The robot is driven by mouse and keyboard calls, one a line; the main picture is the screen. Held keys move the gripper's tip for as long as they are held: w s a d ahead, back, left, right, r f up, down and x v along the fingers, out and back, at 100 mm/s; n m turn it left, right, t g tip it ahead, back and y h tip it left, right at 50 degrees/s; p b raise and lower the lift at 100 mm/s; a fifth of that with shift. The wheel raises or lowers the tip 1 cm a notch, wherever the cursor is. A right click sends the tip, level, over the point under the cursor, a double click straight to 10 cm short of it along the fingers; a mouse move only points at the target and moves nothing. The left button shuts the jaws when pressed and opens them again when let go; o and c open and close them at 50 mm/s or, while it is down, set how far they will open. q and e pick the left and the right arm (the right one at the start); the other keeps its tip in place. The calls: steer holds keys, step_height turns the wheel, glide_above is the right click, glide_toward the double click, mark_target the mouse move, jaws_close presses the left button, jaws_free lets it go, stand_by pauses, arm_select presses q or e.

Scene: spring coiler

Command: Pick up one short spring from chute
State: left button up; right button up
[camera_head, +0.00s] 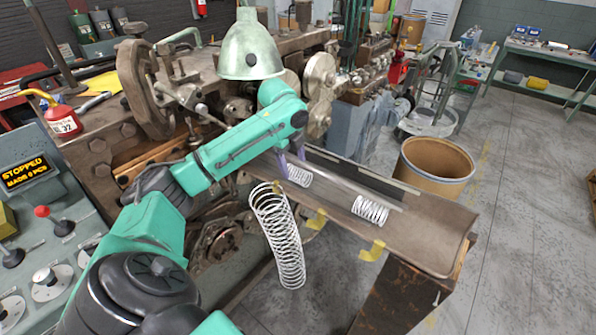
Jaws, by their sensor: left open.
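The chute (430,225) is a long metal trough that slopes from the coiling machine down to the right. One short spring (370,210) lies in the middle of the chute. A second short spring (299,176) lies further up the chute, right beside my left gripper (292,168). My left gripper points down at this upper spring with its purple fingers open, and the arm hides part of it. I cannot tell whether the fingers touch the spring. A long spring (277,235) hangs from the near side of the chute. My right gripper is not in view.
A round brown drum (435,168) stands beyond the chute. The coiling machine (150,90) with its green lamp (250,45) fills the back left. A control panel (40,240) reading "STOPPED" is at the left. Grey floor is free at the right.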

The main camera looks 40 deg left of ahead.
mark_target(295, 169)
arm_select(q)
steer(key=x, duration=0.1)
steer(key=p+x, duration=0.1)
steer(key=x, duration=0.1)
steer(key=shift+w, duration=0.25)
steer(key=shift+f, duration=0.35)
steer(key=shift+s, duration=0.25)
steer(key=c, duration=0.5)
steer(key=shift+w, duration=0.1)
steer(key=c, duration=0.6)
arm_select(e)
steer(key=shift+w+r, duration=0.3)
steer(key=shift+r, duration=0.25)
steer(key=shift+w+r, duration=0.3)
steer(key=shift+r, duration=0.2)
